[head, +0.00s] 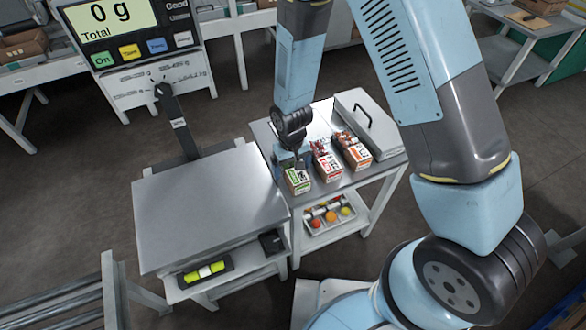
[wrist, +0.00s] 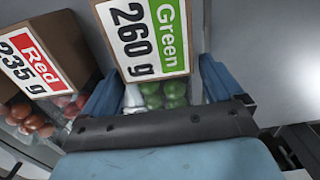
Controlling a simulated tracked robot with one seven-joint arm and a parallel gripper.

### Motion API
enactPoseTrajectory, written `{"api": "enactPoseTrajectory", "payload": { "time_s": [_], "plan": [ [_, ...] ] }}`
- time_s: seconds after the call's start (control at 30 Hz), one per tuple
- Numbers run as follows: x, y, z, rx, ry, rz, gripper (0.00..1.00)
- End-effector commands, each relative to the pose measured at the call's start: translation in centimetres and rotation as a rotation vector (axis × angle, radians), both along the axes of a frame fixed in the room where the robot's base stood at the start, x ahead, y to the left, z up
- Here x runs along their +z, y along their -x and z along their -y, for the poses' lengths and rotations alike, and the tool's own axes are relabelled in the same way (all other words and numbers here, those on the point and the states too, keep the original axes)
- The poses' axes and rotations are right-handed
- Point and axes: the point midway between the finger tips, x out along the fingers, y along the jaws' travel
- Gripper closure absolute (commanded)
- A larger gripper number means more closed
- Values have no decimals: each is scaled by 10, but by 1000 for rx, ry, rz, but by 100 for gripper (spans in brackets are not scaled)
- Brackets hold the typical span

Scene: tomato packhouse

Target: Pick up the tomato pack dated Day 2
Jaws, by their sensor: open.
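Three tomato packs stand in a row on the small metal table. The pack with a green label (head: 298,180) is at the left, and its label reads "Green 260 g" in the wrist view (wrist: 143,38). The middle pack has a red label (head: 328,167) and reads "Red 235 g" in the wrist view (wrist: 38,62). The pack with an orange label (head: 357,154) is at the right. I can read no day on any pack. My gripper (head: 287,156) is open over the green pack. In the wrist view its fingers (wrist: 158,88) lie on either side of that pack's green tomatoes.
A scale with a bare grey platform (head: 210,205) stands to the left, its display (head: 100,20) reading 0 g. A grey metal box with a handle (head: 368,122) sits right of the packs. A tray of loose tomatoes (head: 312,232) is on the shelf below.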

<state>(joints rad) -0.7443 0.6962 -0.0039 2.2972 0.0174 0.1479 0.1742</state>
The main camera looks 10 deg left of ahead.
Motion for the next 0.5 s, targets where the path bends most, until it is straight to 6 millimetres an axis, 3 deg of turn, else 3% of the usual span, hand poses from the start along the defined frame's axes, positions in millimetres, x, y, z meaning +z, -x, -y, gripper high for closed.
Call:
{"api": "enactPoseTrajectory", "payload": {
  "time_s": [0.07,0.5],
  "plan": [
    [0,0,0,0,0,0,6],
    [0,0,0,-1,0,0,48]
  ]
}}
